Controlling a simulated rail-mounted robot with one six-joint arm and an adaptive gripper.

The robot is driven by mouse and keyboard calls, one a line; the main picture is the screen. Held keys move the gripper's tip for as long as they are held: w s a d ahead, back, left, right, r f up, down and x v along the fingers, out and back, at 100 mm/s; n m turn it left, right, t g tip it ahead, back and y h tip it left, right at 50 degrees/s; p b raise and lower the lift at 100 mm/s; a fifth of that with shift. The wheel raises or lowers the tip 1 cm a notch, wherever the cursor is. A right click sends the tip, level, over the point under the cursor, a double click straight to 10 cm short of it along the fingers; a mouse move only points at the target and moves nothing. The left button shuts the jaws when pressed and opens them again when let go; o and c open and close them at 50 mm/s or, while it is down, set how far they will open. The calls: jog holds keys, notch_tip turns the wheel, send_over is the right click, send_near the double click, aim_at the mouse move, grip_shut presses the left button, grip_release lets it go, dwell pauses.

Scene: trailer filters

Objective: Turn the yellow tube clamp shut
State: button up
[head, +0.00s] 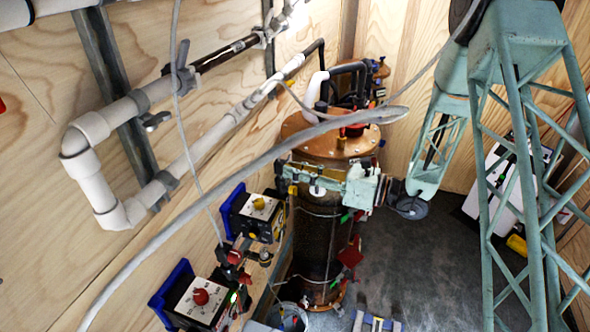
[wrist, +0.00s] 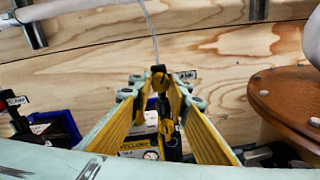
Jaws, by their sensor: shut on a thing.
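The yellow tube clamp (wrist: 160,81) shows in the wrist view between the tips of my gripper (wrist: 166,77). It sits near the thin grey tube that comes down the wooden wall. The yellow-lined fingers are closed on the clamp, and the tips partly cover it. I cannot tell how far the clamp is turned. In the head view my pale green gripper (head: 291,173) reaches left, in front of the copper-topped column. The clamp is not clear there.
A box with a yellow label (wrist: 138,147) stands below my fingers. The copper lid (wrist: 290,100) is close on the right. In the head view, a control box with a yellow knob (head: 258,203) and one with a red knob (head: 201,297) line the wall. White pipes (head: 95,170) run along it.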

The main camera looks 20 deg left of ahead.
dwell(0.3)
jog(key=o, duration=0.8)
jog(key=shift+o, duration=0.2)
jog(key=shift+d, duration=0.2)
jog(key=s+d, duration=0.1)
jog(key=d, duration=1)
jog(key=shift+s+d+r, duration=0.15)
jog(key=shift+d, duration=0.15)
